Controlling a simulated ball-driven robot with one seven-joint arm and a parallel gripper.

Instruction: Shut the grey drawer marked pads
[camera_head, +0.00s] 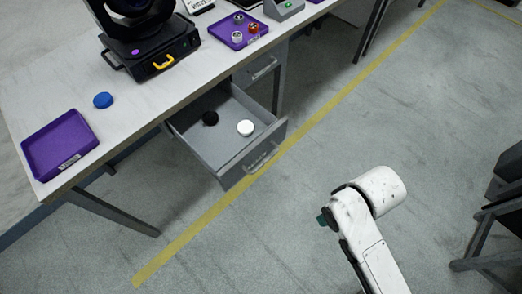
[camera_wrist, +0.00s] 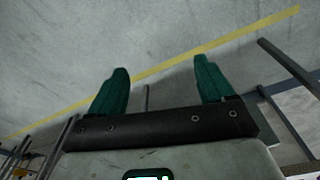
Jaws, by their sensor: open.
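The grey drawer (camera_head: 236,167) is pulled out from under the table in the head view. Its front panel has a bar handle (camera_head: 262,160) and a small label too small to read. A white round pad (camera_head: 245,128) and a black round pad (camera_head: 210,118) lie inside it. My gripper shows in the wrist view with its two green fingers (camera_wrist: 158,92) spread apart and nothing between them.
On the table (camera_head: 150,95) are a purple tray (camera_head: 62,145), a blue disc (camera_head: 103,100), a black stage light (camera_head: 150,50) and another purple tray (camera_head: 226,28) with small parts. A closed drawer (camera_head: 262,70) is behind the open one. Floor between arm and drawer is clear.

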